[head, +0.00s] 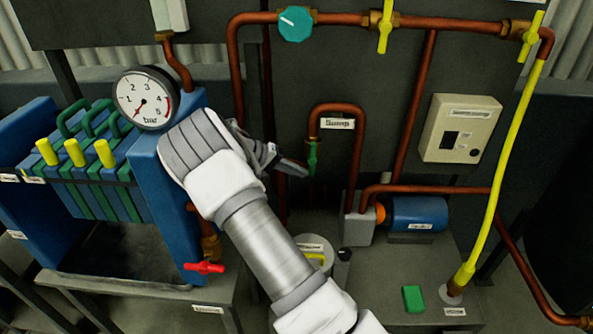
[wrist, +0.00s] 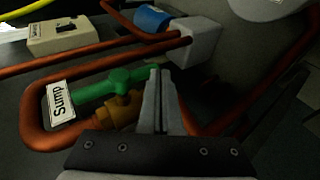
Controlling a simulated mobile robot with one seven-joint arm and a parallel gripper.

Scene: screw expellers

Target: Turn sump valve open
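The sump valve has a green lever (head: 312,156) on a copper pipe below the "Sump" label (head: 337,123). In the wrist view the green lever (wrist: 112,88) lies along the pipe above a brass valve body (wrist: 122,111), beside the "Sump" label (wrist: 61,101). My gripper (head: 303,171) is just beside the lower part of the lever in the head view. In the wrist view my gripper's fingers (wrist: 158,74) are together with nothing visible between them. The lever's end is close to the left finger; I cannot tell whether they touch.
Copper pipes (head: 352,107) loop around the valve. A pressure gauge (head: 146,98) and blue filter press (head: 172,190) stand left. A blue motor (head: 420,213), a control box (head: 459,128) and a yellow hose (head: 508,160) are right. A red-handled valve (head: 204,267) is low left.

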